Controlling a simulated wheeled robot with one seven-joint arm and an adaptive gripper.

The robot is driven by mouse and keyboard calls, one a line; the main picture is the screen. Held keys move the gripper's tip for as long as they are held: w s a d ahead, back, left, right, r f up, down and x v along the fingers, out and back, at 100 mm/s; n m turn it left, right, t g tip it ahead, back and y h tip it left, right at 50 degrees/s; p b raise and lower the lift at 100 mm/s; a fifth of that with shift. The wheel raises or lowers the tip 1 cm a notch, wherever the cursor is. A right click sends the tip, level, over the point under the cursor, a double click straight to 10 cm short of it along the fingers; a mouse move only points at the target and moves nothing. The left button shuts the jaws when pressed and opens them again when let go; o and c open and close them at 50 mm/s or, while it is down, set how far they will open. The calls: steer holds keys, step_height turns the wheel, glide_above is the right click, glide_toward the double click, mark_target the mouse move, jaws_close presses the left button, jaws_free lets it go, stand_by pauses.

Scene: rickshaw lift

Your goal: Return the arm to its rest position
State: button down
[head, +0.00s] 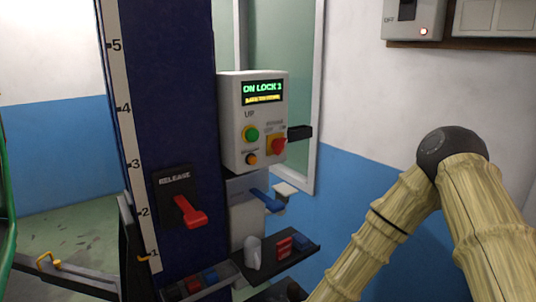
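My arm shows at the right in the head view, with pale bamboo-like links and a dark elbow joint (451,150). The elbow is bent high. One link (375,240) slopes down and left to the bottom edge, and the other (485,225) runs down along the right side. A dark rounded part shows at the bottom edge beside the lower link's end; I cannot tell what it is. My gripper is not in view, so its fingers and anything in them are hidden.
A dark blue column (175,90) with a numbered scale stands left, bearing a red release lever (188,212). A control box (254,120) reads "ON LOCK 1". Below is a dark shelf (300,257) with small items. A switch box (413,17) hangs upper right.

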steer(key=s+d+f+n+g, duration=0.3)
steer(key=s+d+f+n, duration=0.1)
steer(key=s+f, duration=0.45)
steer(key=s+d+f+n+g, duration=0.3)
steer(key=s+d+f, duration=0.1)
steer(key=s+f, duration=0.45)
steer(key=s+d+f+n+g+h, duration=0.1)
steer(key=s+d+f+n+g, duration=0.1)
steer(key=s+d, duration=0.4)
steer(key=s+d+f+n+g+h, duration=0.1)
steer(key=s+d+f+n+g, duration=0.2)
steer(key=s, duration=1.1)
steer(key=d+n+g, duration=0.1)
steer(key=d, duration=0.2)
steer(key=shift+s+d+f, duration=0.2)
steer(key=shift+s+f, duration=0.1)
steer(key=shift+s, duration=0.1)
